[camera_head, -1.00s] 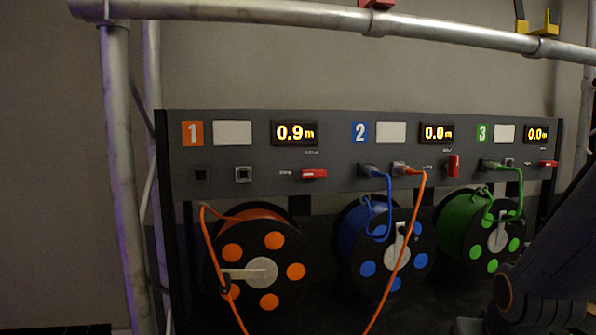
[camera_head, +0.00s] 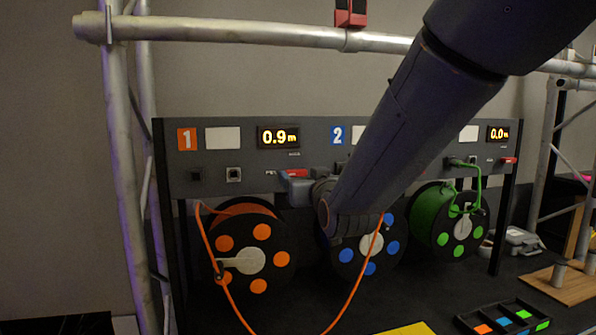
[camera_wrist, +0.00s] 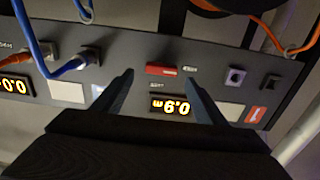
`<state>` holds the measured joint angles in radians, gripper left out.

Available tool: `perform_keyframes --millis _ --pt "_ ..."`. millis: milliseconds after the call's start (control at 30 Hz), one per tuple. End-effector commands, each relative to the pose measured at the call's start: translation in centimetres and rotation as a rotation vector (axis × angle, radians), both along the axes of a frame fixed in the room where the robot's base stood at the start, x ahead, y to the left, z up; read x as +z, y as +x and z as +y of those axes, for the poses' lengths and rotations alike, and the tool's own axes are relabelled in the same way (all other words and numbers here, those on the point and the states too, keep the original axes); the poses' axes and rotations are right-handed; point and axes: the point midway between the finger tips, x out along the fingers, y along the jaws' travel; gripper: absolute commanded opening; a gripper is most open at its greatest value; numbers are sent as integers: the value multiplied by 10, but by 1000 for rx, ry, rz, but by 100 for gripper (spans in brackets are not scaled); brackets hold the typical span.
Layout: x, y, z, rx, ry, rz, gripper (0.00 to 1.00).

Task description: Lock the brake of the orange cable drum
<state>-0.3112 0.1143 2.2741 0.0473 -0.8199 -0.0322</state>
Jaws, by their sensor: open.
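The orange cable drum (camera_head: 258,241) sits under panel section 1, with an orange cable (camera_head: 207,240) looping down from it. Section 1's red lever (camera_head: 297,173) lies flat along the panel under the display (camera_head: 278,137) reading 0.9 m. My gripper (camera_head: 284,186) is at the panel just below that lever, partly hidden by my wrist. In the wrist view, which is upside down, my gripper (camera_wrist: 160,77) is open, its fingers either side of the lever's and display's area. The red lever (camera_wrist: 161,69) shows between and just beyond the fingertips; I cannot tell whether they touch anything.
The blue drum (camera_head: 367,255) is partly behind my arm; the green drum (camera_head: 430,215) stands right of it. A blue plug (camera_wrist: 88,55) and orange plug (camera_wrist: 18,84) sit in the panel. A truss bar (camera_head: 230,32) crosses above; a sorting tray (camera_head: 500,322) lies front right.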

Motion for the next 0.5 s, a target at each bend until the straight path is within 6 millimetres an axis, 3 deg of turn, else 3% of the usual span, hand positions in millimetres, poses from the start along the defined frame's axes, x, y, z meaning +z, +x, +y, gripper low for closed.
perform_keyframes --millis 200,500 --pt "1 27 10 3 -1 2 66" --pt "0 44 15 4 -1 2 66"
